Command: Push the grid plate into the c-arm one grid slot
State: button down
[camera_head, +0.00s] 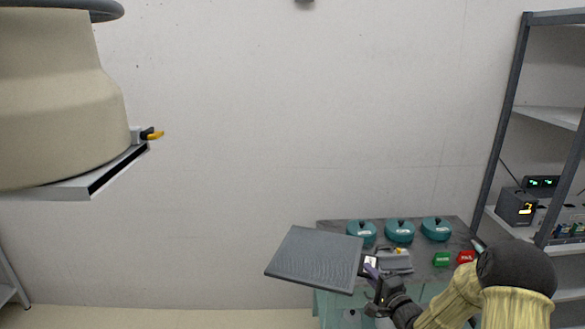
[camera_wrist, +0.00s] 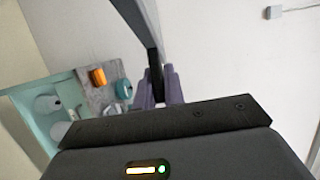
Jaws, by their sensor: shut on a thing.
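The grid plate (camera_head: 318,260) is a flat dark grey square panel, held in the air left of and partly in front of a cart. My gripper (camera_head: 371,272) is shut on its right edge. In the wrist view the purple fingers (camera_wrist: 158,90) pinch the plate (camera_wrist: 139,22), seen nearly edge-on. The c-arm (camera_head: 55,110) is a large beige housing at the upper left. Its grid slot (camera_head: 118,168) is a dark narrow opening in a light metal frame under the housing, with a yellow-and-black latch (camera_head: 152,134) at its corner. The plate is well apart from the slot, lower and to the right.
A teal cart with a grey top (camera_head: 425,268) carries three teal lidded pots (camera_head: 400,231), a grey device (camera_head: 394,262), and green (camera_head: 441,259) and red (camera_head: 466,257) boxes. A metal shelf (camera_head: 505,120) stands at the right. Before the wall, the space between plate and c-arm looks clear.

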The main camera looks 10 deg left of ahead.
jog(key=s+a+r+n+g+y+p, duration=0.1)
jog(key=s+a+r, duration=0.3)
jog(key=r, duration=0.7)
jog(key=s+a+r+n+g+y+p, duration=0.1)
jog(key=s+a+r, duration=0.3)
jog(key=a+r, duration=0.5)
jog(key=s+a+r+n+g+y+p, duration=0.1)
jog(key=s+a+r, duration=0.3)
jog(key=r, duration=1.1)
jog(key=shift+s+a+r+n+g+y+p, duration=0.25)
jog(key=shift+a+n+g+y, duration=0.45)
jog(key=shift+a, duration=0.5)
jog(key=shift+w, duration=0.2)
jog(key=shift+s+a+f, duration=0.1)
jog(key=shift+s+a, duration=0.05)
jog(key=a+b, duration=0.1)
jog(key=a, duration=0.1)
jog(key=s+a+b, duration=0.1)
jog(key=a+b, duration=0.1)
jog(key=shift+a, duration=0.35)
jog(key=shift+s+a, duration=0.1)
jog(key=shift+s, duration=0.05)
jog(key=shift+a, duration=0.15)
